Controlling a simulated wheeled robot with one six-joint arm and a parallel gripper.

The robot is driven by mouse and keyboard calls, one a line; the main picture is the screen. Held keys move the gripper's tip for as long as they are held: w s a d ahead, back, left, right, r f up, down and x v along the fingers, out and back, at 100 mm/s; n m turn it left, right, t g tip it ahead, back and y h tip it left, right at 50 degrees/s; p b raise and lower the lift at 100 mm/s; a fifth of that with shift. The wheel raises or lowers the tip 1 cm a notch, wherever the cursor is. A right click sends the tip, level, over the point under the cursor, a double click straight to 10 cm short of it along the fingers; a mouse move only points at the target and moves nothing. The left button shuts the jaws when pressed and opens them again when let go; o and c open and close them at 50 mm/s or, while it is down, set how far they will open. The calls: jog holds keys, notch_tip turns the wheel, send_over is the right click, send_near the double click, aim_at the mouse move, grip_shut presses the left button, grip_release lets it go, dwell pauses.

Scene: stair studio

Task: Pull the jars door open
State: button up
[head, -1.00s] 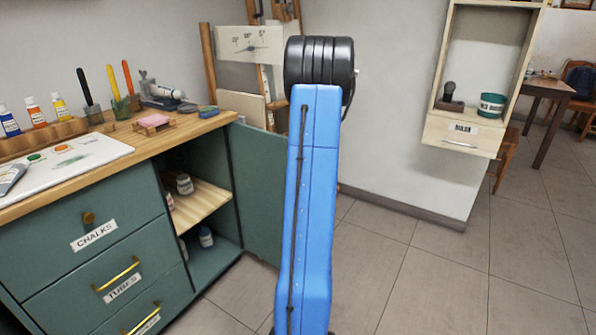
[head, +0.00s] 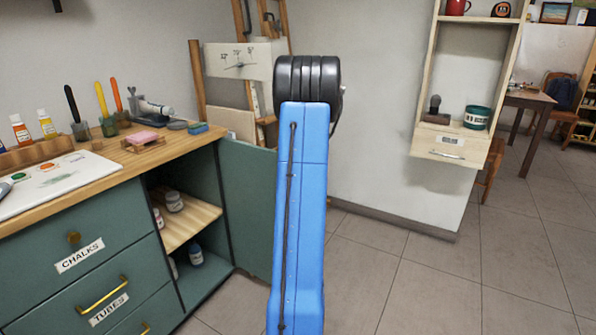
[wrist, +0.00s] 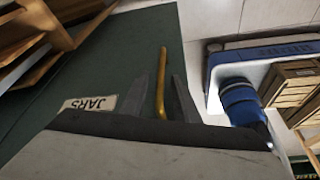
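The green jars door (head: 248,205) stands wide open at the right end of the cabinet in the head view, partly hidden behind my blue arm. In the wrist view the door face (wrist: 100,60) carries a JARS label (wrist: 88,103) and a brass bar handle (wrist: 161,85). My gripper (wrist: 160,90) is open, with one dark finger on each side of the handle and gaps showing beside it. I cannot tell whether a finger touches it. In the head view my gripper is hidden.
The open compartment holds several small jars on a wooden shelf (head: 190,222) and its floor. Drawers (head: 85,255) sit left of it under the wooden counter. A wall unit (head: 450,148) hangs at right. Tiled floor (head: 440,285) is clear at centre right.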

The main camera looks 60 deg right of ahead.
jog(key=v, duration=1.7)
jog(key=shift+r, duration=0.15)
jog(key=w+a+r+m+h, duration=0.1)
jog(key=w+a+m, duration=0.1)
jog(key=a, duration=1)
jog(key=w+a+r+m+h, duration=0.1)
jog(key=w+a+m, duration=0.15)
jog(key=a, duration=0.95)
jog(key=w+a+r+m+h, duration=0.1)
jog(key=w+a+m, duration=0.15)
jog(key=a, duration=0.95)
jog(key=s+a+f+m+t+h, duration=0.1)
jog(key=s+a+f+m, duration=0.15)
jog(key=a, duration=0.55)
jog(key=s+a+f+m, duration=0.15)
jog(key=s+a, duration=0.25)
jog(key=a, duration=0.4)
jog(key=s+a+f+m+t, duration=0.2)
jog(key=s+a+f+m, duration=0.1)
jog(key=s+a+f, duration=0.6)
jog(key=shift+s+f, duration=0.25)
jog(key=shift+s, duration=0.6)
